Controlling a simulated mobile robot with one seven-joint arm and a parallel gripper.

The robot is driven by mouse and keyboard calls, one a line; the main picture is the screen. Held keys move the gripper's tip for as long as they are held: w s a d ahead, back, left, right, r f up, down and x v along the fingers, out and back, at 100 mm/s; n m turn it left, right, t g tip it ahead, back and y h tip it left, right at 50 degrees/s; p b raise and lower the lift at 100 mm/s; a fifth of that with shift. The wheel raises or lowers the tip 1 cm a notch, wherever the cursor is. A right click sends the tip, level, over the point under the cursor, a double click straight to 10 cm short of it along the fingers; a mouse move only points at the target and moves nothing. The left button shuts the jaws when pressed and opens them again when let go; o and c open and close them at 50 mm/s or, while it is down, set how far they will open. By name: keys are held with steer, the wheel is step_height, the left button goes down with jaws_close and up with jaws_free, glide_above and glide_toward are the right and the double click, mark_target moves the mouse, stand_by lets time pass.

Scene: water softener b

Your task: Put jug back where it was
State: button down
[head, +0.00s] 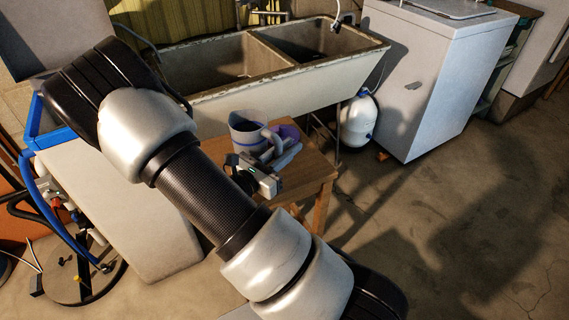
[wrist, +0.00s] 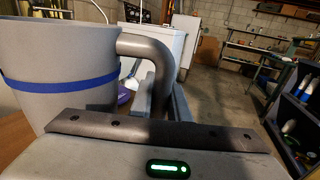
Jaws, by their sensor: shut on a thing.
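The jug (head: 243,133) is grey with a blue band and a curved handle. In the head view it is at the small wooden table (head: 316,172), upright; I cannot tell whether its base touches the top. My gripper (head: 290,155) is shut on the jug's handle, from the near right side. In the wrist view the jug (wrist: 60,65) fills the left, and its handle (wrist: 158,62) comes down between the fingers of my gripper (wrist: 165,100). The jug's base is hidden by my gripper body in the wrist view.
A purple object (head: 289,131) is just behind the handle on the table. A double stone sink (head: 300,83) stands behind, with a white tank (head: 358,122) below its right end. A white appliance (head: 425,75) stands to the right. The floor at the right is clear.

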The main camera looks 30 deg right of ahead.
steer(key=shift+f+b, duration=0.55)
steer(key=shift+f, duration=1.3)
steer(key=shift+f, duration=0.2)
steer(key=c, duration=1.7)
jaws_free()
